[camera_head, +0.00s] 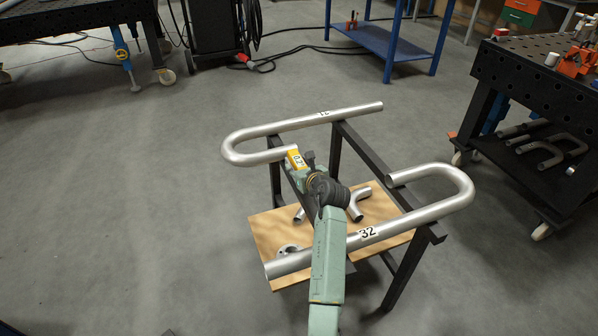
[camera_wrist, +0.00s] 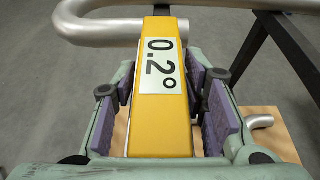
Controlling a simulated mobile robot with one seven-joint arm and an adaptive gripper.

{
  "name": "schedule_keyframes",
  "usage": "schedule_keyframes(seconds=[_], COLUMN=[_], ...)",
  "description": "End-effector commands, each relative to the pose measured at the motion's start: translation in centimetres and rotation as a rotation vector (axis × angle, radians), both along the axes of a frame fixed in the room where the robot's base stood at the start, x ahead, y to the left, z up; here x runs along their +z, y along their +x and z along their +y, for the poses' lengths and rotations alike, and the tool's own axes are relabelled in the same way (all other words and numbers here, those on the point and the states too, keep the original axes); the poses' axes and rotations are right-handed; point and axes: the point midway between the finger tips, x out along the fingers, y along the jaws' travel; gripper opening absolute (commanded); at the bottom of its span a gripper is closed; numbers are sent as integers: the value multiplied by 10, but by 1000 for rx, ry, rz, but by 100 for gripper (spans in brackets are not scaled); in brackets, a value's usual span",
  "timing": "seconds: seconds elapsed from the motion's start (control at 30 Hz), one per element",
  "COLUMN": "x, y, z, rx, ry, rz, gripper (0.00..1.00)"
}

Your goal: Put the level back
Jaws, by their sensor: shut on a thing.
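The level is a yellow block with a white label reading 0.2° (camera_wrist: 160,110), and it is held in my gripper (camera_wrist: 165,95). In the wrist view the purple finger pads stand on both sides of it. The level (camera_head: 295,159) also shows in the head view, by the open end of the left U-shaped pipe (camera_head: 240,140). In the wrist view its far end meets or overlaps that pipe (camera_wrist: 110,35); I cannot tell whether they touch. My gripper (camera_head: 304,172) is partly hidden by my wrist in the head view.
A second bent pipe marked 32 (camera_head: 440,205) lies across the dark stand (camera_head: 372,155) on the right. A wooden board (camera_head: 270,232) below carries pipe pieces and a flange (camera_head: 290,248). A black perforated table (camera_head: 530,70) stands at right.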

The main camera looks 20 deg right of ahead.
Motion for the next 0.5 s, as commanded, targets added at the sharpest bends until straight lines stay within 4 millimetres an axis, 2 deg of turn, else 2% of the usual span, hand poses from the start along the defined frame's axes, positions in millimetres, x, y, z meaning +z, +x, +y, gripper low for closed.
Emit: schedule_keyframes(seconds=[0.17,0.4,0.5], x=[-2,-31,-36], y=[11,10,11], z=[-4,-4,-4], rx=[0,-2,-2], ry=[1,3,0], rz=[-1,1,-2], gripper=[2,2,2])
